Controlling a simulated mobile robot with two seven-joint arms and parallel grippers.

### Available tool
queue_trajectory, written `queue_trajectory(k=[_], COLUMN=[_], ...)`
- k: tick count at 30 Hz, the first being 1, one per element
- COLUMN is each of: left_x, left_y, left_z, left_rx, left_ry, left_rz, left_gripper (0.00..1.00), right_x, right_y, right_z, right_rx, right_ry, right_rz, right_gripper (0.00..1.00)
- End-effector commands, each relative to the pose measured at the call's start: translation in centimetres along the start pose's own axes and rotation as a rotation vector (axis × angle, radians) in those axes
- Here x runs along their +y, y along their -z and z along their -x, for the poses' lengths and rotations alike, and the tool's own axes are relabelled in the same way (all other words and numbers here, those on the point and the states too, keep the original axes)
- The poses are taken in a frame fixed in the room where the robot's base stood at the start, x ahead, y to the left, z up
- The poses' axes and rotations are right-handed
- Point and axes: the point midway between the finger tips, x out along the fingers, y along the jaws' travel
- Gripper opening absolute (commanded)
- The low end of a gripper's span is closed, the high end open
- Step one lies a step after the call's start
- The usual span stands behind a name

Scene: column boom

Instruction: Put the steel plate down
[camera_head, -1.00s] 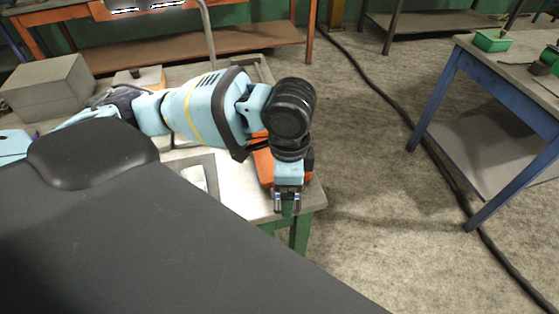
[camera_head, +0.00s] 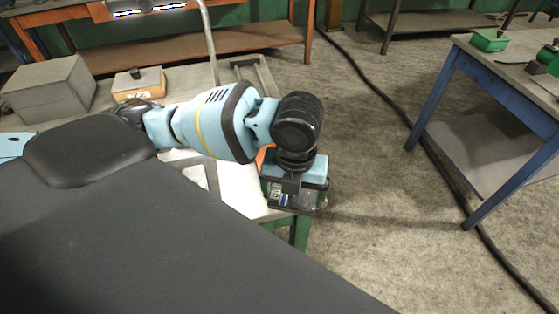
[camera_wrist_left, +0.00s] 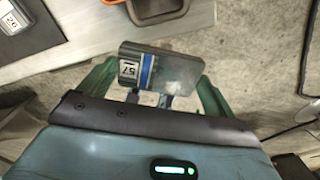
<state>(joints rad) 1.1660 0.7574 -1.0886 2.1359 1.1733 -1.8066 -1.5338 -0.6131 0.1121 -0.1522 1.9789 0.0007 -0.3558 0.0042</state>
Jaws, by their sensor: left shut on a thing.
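My left gripper (camera_head: 290,190) is shut on the steel plate (camera_head: 300,203), at the near right corner of the pale-topped table (camera_head: 238,188). The plate is dark grey. In the left wrist view the steel plate (camera_wrist_left: 180,74) carries a blue stripe and a white label reading 57, and the gripper's fingertips (camera_wrist_left: 151,98) meet its lower edge. The plate appears held at or past the table edge; I cannot tell its height. An orange item (camera_head: 263,155) is mostly hidden behind my left wrist. My right gripper is not in view.
A grey block (camera_head: 48,88) and an orange-sided box (camera_head: 138,82) stand at the back left of the table. A flat grey frame (camera_head: 205,170) lies beside my arm. Open floor (camera_head: 370,200) separates this table from a blue-legged table (camera_head: 440,100) at right, with a black cable between.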

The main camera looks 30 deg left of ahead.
Motion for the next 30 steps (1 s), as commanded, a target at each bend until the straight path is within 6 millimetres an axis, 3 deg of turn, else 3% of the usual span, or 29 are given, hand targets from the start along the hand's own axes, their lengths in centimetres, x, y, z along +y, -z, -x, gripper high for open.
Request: queue_trajectory(k=[7,17,20,30], left_x=[-0.3,-0.2,0.3,3.0], left_y=[0.1,-0.1,-1.1,-7.6], left_z=[-0.1,-0.1,-0.3,-0.9], left_rx=[-0.002,-0.002,-0.002,-0.002], left_ry=[0.002,0.002,0.0,0.001], left_rz=[-0.258,-0.315,-0.309,-0.307], left_gripper=[0.46,0.46,0.46,0.46], right_x=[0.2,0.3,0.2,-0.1], right_y=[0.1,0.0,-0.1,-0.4], right_z=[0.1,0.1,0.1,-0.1], right_rx=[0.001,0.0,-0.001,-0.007], right_ry=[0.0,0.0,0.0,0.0], right_rz=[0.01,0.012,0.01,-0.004], right_gripper=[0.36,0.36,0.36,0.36])
